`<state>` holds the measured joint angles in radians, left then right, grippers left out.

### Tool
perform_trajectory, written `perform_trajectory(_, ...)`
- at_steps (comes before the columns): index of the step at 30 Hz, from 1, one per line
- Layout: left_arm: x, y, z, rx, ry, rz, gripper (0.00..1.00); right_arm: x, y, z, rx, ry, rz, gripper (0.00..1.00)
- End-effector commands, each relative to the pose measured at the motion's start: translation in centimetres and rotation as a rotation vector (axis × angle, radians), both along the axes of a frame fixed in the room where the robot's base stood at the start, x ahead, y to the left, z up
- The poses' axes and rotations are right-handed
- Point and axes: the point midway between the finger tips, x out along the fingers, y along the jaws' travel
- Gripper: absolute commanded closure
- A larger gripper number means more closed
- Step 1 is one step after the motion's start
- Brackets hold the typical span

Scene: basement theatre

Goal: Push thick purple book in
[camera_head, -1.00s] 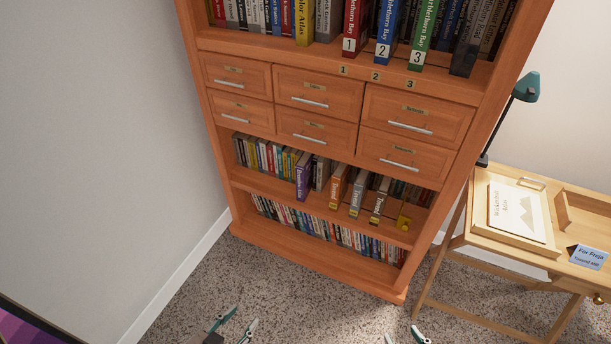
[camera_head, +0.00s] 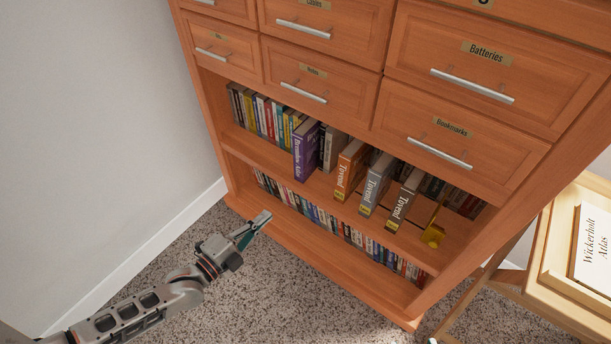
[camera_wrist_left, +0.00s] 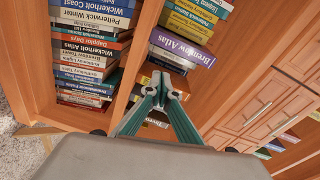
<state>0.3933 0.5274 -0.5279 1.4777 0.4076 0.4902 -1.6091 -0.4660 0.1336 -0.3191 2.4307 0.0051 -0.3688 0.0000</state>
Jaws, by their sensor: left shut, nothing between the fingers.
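In the left wrist view the purple book (camera_wrist_left: 183,45) lies just beyond my fingertips, spine towards me. My left gripper (camera_head: 262,218) is shut and empty, in front of the lower shelf, below and left of the book. In the left wrist view its teal fingers (camera_wrist_left: 161,84) meet at the tips, apart from the book.
Drawers (camera_head: 304,92) sit above the shelf. A wooden desk (camera_head: 538,274) stands at the right. Carpet is free in front.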

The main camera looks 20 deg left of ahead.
Motion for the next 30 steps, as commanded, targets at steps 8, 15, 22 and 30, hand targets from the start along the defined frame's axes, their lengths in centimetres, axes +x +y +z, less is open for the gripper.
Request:
perform_trajectory(8, 2.6, 3.3, -2.6, 0.153, -0.099, 0.025, 1.0, -0.2, 0.3, -0.9, 0.027, 0.016, -0.006, 0.6)
perform_trajectory(15, 4.7, 2.7, -2.2, 0.16, -0.114, 0.028, 1.0, 0.1, 0.6, -0.4, 0.047, 0.008, -0.011, 0.6)
perform_trajectory(22, 8.4, 1.2, -2.5, 0.159, -0.11, 0.027, 1.0, -0.6, 1.9, -1.2, 0.139, 0.037, -0.032, 0.6)
perform_trajectory(30, 12.5, -0.5, -2.6, 0.16, -0.108, 0.026, 1.0, -1.3, 3.6, -1.8, 0.269, 0.074, -0.069, 0.6)
